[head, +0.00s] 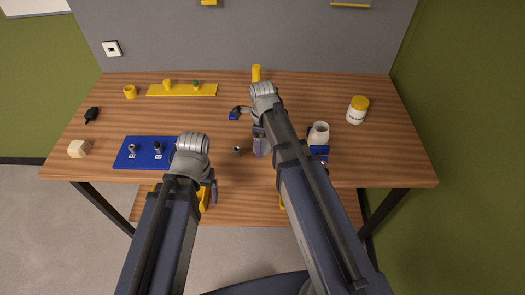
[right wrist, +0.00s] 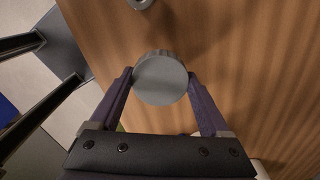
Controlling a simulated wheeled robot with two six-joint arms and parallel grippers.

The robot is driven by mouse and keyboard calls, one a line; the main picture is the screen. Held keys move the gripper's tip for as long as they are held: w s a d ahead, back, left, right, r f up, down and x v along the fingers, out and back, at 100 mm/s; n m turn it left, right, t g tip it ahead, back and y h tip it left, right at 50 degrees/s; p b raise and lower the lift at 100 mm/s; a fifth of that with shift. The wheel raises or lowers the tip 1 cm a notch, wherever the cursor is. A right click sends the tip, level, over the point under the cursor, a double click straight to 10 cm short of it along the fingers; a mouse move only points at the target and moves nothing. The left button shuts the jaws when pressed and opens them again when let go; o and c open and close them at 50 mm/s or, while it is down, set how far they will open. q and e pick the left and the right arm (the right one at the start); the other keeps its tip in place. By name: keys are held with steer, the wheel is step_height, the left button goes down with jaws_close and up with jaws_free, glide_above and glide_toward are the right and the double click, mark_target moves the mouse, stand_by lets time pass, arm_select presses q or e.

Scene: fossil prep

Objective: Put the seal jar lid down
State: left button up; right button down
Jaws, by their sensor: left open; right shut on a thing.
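The lid, a grey ridged disc (right wrist: 161,78), is between the fingers of my right gripper (right wrist: 160,85) in the right wrist view. The gripper is shut on it, with wood tabletop showing beyond. In the head view my right gripper (head: 258,148) is over the middle of the table, and I cannot make out the lid there. An open whitish jar (head: 319,134) stands in a blue holder (head: 318,151) to the right of my right arm. My left gripper (head: 211,190) is open near the table's front edge, partly hidden by its arm.
A blue mat (head: 125,155) with small parts lies at left. A yellow-lidded jar (head: 357,110) stands at right, and a yellow rack (head: 205,90) at the back. The tabletop (head: 380,160) at front right is bare.

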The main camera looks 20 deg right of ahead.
mark_target(263, 145)
arm_select(q)
steer(key=shift+f+b, duration=0.5)
steer(key=shift+f, duration=0.5)
arm_select(e)
steer(key=shift+f, duration=1)
steer(key=shift+f+b, duration=0.6)
steer(key=shift+f, duration=0.05)
arm_select(q)
steer(key=shift+f, duration=0.65)
arm_select(e)
jaws_free()
steer(key=shift+s, duration=0.1)
arm_select(q)
steer(key=shift+r, duration=0.15)
arm_select(e)
steer(key=shift+r, duration=0.2)
arm_select(q)
step_height(263, 145, up, 13)
steer(key=p, duration=1.3)
arm_select(e)
step_height(263, 145, up, 13)
